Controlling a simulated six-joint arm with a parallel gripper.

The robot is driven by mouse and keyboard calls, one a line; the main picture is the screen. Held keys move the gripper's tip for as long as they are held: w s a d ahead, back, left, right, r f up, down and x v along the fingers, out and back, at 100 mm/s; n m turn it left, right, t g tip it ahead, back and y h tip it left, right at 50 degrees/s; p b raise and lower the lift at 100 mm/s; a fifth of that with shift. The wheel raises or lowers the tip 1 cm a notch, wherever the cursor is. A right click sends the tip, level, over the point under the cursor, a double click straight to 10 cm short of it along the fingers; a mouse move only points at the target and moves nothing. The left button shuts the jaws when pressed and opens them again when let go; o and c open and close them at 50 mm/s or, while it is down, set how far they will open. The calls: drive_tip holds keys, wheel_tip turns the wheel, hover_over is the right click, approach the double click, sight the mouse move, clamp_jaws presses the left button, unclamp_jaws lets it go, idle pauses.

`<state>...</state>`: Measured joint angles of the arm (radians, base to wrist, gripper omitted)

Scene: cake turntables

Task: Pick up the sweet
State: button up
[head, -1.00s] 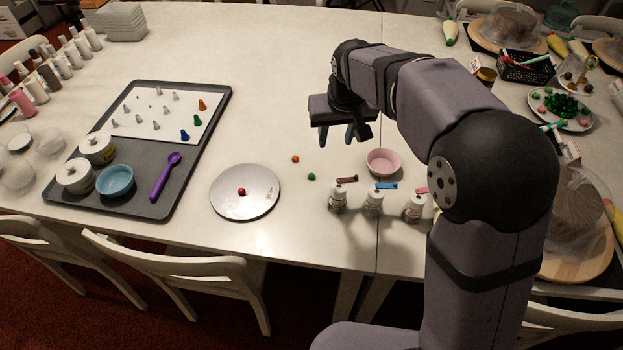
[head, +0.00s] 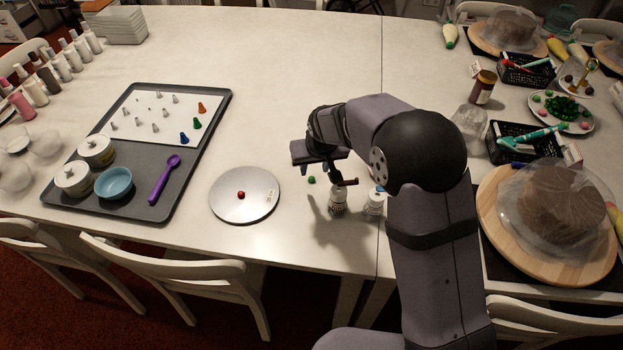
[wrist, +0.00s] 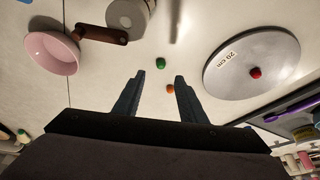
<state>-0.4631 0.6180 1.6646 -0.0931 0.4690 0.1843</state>
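A red sweet (head: 241,195) lies on the silver turntable (head: 232,212); both also show in the wrist view, the sweet (wrist: 255,72) on the disc (wrist: 225,78). A green sweet (head: 311,180) lies on the bare table right of the turntable. In the wrist view the green sweet (wrist: 160,63) is just beyond my fingertips. An orange sweet (wrist: 170,89) shows between the fingers, closer to the right one; the arm hides it in the head view. My gripper (wrist: 159,80) is open and empty, above the table. Its height above the sweets is unclear.
A pink bowl (wrist: 72,55) is near in the wrist view. A grey tray (head: 205,125) with a blue bowl (head: 115,183) and purple spoon (head: 164,180) lies left.

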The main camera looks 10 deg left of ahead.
sight(312, 178)
drive_tip(key=shift+p+x, duration=1.1)
drive_tip(key=shift+x, duration=2.55)
drive_tip(key=shift+s, duration=0.15)
drive_tip(key=shift+c, duration=0.4)
clamp_jaws()
